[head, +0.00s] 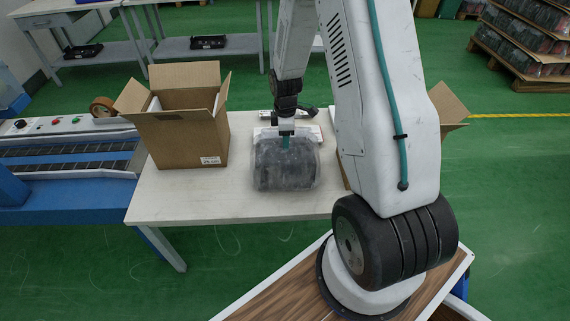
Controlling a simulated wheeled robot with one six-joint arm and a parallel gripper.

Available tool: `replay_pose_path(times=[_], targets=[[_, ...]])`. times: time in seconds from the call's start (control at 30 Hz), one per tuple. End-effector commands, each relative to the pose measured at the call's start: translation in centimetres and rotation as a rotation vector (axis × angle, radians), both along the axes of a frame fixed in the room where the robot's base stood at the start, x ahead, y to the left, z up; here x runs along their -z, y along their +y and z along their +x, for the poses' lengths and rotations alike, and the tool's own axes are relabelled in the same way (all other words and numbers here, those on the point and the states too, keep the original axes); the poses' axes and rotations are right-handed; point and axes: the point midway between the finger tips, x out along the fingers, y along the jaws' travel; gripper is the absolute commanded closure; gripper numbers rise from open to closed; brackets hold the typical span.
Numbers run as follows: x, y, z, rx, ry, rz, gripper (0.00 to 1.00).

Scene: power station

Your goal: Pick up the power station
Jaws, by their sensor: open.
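A dark, boxy object wrapped in clear plastic, which looks like the power station (284,168), sits on the white table in the middle of the head view. My gripper (286,138) is open and points down at the far, upper part of this object. The arm's end overlaps the object in the picture, and I cannot tell whether the fingers touch it. The fingertips are small and partly lost against the dark wrapping.
An open cardboard box (185,140) stands on the table (240,207) to the left. Another open box (446,106) is partly hidden behind my arm. A blue conveyor (70,165) adjoins the table's left side. A tape roll (102,106) lies near the left box.

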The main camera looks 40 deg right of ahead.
Motion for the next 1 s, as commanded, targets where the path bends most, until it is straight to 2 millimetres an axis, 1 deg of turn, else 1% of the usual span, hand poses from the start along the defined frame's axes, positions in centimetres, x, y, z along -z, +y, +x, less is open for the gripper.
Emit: replay_pose_path(times=[0.03, 0.1, 0.2, 0.43, 0.47, 0.5, 0.57, 0.6, 0.63, 1.0], targets=[[0.9, 0.0, 0.0, 0.000, 0.002, 0.000, 0.51], [1.8, 0.0, 0.0, 0.000, 0.003, 0.001, 0.51], [2.5, 0.0, 0.1, 0.000, 0.000, 0.000, 0.51], [2.6, 0.0, 0.1, 0.001, -0.001, -0.001, 0.51], [2.6, 0.0, 0.1, 0.001, -0.001, -0.001, 0.54], [2.6, 0.0, 0.1, 0.001, -0.001, -0.001, 0.65], [2.6, 0.0, 0.1, 0.001, -0.001, -0.001, 0.81], [2.6, 0.0, 0.1, 0.001, -0.001, -0.001, 0.93], [2.6, 0.0, 0.1, 0.001, -0.001, -0.001, 1.00], [2.6, 0.0, 0.1, 0.001, -0.001, -0.001, 1.00]])
